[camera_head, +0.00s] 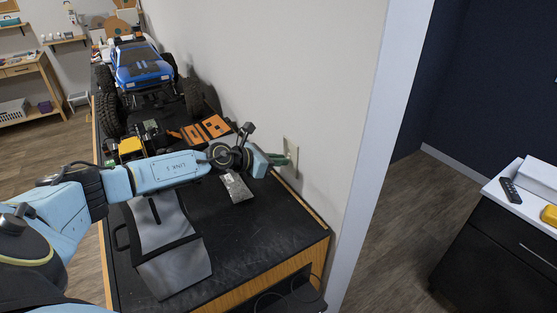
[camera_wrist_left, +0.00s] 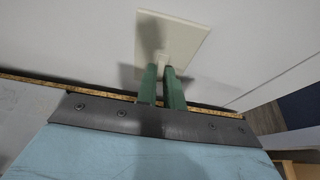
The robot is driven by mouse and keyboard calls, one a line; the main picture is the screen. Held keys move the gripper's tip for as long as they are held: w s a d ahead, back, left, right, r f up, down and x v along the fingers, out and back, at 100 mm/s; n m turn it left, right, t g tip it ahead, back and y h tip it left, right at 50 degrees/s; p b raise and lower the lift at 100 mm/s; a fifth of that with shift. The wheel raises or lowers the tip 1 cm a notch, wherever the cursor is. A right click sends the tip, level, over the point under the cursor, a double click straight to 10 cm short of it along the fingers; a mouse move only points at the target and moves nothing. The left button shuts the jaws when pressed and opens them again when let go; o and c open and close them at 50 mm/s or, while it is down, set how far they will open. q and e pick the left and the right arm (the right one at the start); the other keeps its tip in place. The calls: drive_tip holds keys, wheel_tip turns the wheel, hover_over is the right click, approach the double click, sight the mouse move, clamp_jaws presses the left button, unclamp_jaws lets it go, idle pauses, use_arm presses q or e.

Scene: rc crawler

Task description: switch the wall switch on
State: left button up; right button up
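The wall switch (camera_head: 291,156) is a pale plate on the white wall above the back edge of the black-topped bench. In the left wrist view the plate of the wall switch (camera_wrist_left: 184,35) fills the top middle, with a small raised rocker or lever at its lower centre. My left gripper (camera_head: 281,159) reaches across the bench to the switch. Its two green fingers (camera_wrist_left: 160,72) are slightly apart, with their tips at the lever. I cannot tell whether they touch it. The lever's lower part is hidden by the fingers. My right gripper is not in view.
On the bench (camera_head: 262,244) are a blue crawler truck (camera_head: 140,65), orange parts (camera_head: 206,130), a small silvery packet (camera_head: 236,187) and a grey bag-like case (camera_head: 165,245) below my left arm. A white wall edge (camera_head: 375,150) stands right of the switch. A black cabinet (camera_head: 500,250) is farther right.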

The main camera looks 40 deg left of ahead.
use_arm(q)
clamp_jaws()
drive_tip(key=shift+r, duration=0.1)
drive_tip(key=shift+w+d+r+g+y+p, duration=0.15)
drive_tip(key=shift+r+g+y+p, duration=0.15)
drive_tip(key=shift+g, duration=0.7)
drive_tip(key=shift+w+r+g+y+p, duration=0.2)
drive_tip(key=shift+r+g+y, duration=0.15)
drive_tip(key=shift+g, duration=0.65)
drive_tip(key=shift+s+f, duration=0.1)
